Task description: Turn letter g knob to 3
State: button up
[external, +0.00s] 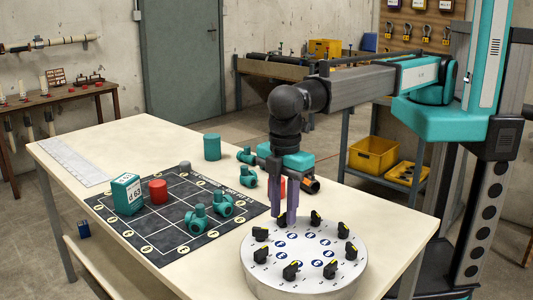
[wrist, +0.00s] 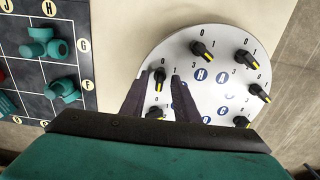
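The round white dial plate (external: 305,270) carries several black knobs with yellow pointer marks, circled blue letters and small numbers. It also shows in the wrist view (wrist: 215,105). My gripper (external: 287,212) points down over the plate's far edge. In the wrist view my gripper (wrist: 162,77) has its two dark fingers apart, one on each side of a black knob (wrist: 159,75). I cannot tell whether they touch it. Circled H and A are legible to its right; the letter belonging to this knob, and so which knob is g, I cannot tell.
Other knobs, such as one above right (wrist: 202,49), stand close by around the plate. A black grid mat (external: 165,222) with teal fittings, a red cylinder (external: 157,190) and a teal box (external: 127,195) lies to the left.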

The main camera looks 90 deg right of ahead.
aim_at(283, 214)
grip_shut()
jog(key=shift+n, duration=0.6)
grip_release()
jog(key=shift+r+b, duration=0.1)
jog(key=shift+b, duration=0.2)
notch_tip(283, 214, up, 14)
jog(key=b, duration=0.3)
jog(key=shift+b, duration=0.4)
